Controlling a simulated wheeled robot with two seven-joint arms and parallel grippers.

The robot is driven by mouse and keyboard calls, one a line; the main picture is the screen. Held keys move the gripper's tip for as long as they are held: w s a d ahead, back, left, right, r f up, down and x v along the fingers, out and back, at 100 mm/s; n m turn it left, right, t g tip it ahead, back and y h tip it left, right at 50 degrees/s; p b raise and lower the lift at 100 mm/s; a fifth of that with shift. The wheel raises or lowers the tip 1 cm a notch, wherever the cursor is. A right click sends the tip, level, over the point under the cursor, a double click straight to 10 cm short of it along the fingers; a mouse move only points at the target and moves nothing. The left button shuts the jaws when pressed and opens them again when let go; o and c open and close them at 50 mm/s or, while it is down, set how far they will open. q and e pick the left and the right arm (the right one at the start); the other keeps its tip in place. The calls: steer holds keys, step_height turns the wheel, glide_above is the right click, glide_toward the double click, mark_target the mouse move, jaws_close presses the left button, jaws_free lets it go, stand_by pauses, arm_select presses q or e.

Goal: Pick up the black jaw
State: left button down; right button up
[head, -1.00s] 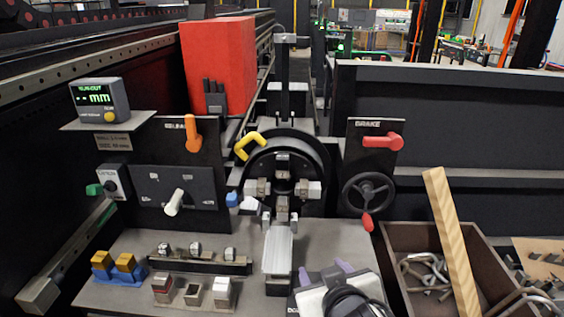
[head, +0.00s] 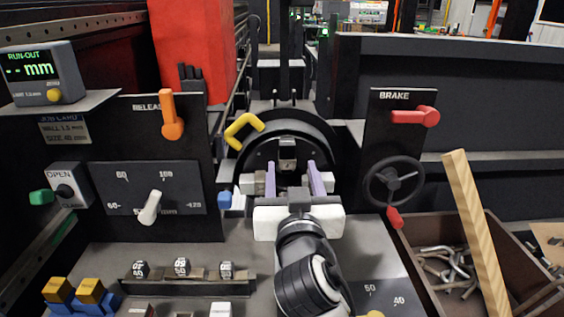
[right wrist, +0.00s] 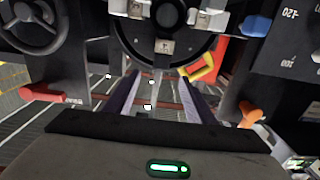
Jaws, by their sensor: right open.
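My right gripper (head: 293,178) is open, with two purple fingers pointing at the chuck (head: 322,150). In the right wrist view the gripper (right wrist: 159,80) shows nothing held between its fingers. The chuck face has grey block jaws; its top jaw (head: 287,165) shows between the fingers, and the lower part is hidden by my gripper. I cannot tell which piece is the black jaw. My left gripper is not in view.
A yellow hooked handle (head: 244,130) sits at the chuck's upper left. A brake panel (head: 388,150) with red lever and handwheel (head: 394,183) stands to the right. A bin (head: 420,232) of bent metal rods with a leaning wooden bar is at right. Orange-topped blue blocks (head: 75,295) sit front left.

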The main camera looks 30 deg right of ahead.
mark_target(287, 149)
steer(key=shift+p+x, duration=0.7)
steer(key=shift+x, duration=4.25)
steer(key=shift+a, duration=0.1)
steer(key=c, duration=1.3)
